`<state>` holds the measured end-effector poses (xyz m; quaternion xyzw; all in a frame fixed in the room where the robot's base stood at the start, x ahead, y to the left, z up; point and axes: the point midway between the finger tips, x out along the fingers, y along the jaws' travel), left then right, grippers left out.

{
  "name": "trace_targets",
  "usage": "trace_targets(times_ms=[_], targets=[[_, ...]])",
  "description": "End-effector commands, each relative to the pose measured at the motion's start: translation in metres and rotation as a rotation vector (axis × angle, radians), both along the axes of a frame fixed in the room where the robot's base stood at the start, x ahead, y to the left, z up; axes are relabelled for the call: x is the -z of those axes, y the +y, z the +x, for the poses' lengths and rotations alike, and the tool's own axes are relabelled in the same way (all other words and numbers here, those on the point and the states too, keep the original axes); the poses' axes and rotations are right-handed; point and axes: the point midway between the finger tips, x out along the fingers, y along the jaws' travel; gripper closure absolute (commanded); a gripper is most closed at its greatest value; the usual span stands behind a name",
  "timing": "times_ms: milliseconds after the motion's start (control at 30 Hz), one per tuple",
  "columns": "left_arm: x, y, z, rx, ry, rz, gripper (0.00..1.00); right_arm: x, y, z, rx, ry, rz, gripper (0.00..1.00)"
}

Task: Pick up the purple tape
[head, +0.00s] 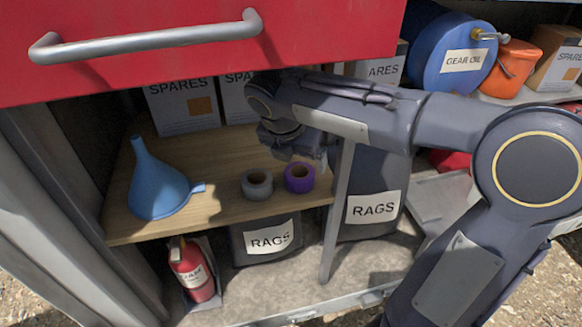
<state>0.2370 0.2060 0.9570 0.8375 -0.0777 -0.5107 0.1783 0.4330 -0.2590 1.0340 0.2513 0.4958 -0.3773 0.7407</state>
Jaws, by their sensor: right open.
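The purple tape (300,187) is a short roll lying flat near the right front of the wooden shelf (236,147). Its top and front show. A grey tape (257,190) lies close to its left. My right gripper (308,152) is just behind and above the purple tape in the picture. Its jaws are open, and nothing shows held between them. Whether it touches the tape cannot be told. My left gripper is not in view.
A blue funnel (156,183) stands at the shelf's left. SPARES boxes (182,105) stand at the back. A red drawer (200,50) overhangs the shelf. A grey post (337,215) stands right of the tapes. RAGS bins (268,240) and a fire extinguisher (194,270) sit below.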

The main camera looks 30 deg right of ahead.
Motion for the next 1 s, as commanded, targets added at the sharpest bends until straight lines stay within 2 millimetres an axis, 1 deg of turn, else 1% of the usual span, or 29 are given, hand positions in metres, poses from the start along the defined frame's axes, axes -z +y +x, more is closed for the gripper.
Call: trace_targets(times_ms=[100, 267, 400, 500, 633, 833, 867, 1000], targets=[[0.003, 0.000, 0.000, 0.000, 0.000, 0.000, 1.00, 0.014, -0.004, 0.003, 0.002, 0.003, -0.001, 0.11], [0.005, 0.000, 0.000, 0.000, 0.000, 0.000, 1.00, 0.030, -0.008, 0.009, 0.002, 0.004, -0.001, 0.11], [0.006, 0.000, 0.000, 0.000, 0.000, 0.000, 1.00, 0.050, -0.012, 0.017, 0.002, 0.005, 0.000, 0.11], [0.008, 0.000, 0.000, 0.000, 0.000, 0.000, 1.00, 0.063, -0.016, 0.020, 0.002, 0.004, 0.000, 0.11], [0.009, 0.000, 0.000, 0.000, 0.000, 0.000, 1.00, 0.069, -0.018, 0.022, 0.001, 0.001, 0.000, 0.11], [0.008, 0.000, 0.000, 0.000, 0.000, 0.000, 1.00, 0.069, -0.018, 0.022, 0.002, 0.001, 0.001, 0.11], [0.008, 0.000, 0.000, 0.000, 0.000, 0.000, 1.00, 0.069, -0.018, 0.022, 0.002, 0.001, 0.001, 0.13], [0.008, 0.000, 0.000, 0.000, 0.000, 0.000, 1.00, 0.069, -0.018, 0.022, 0.002, 0.001, 0.001, 0.32]])
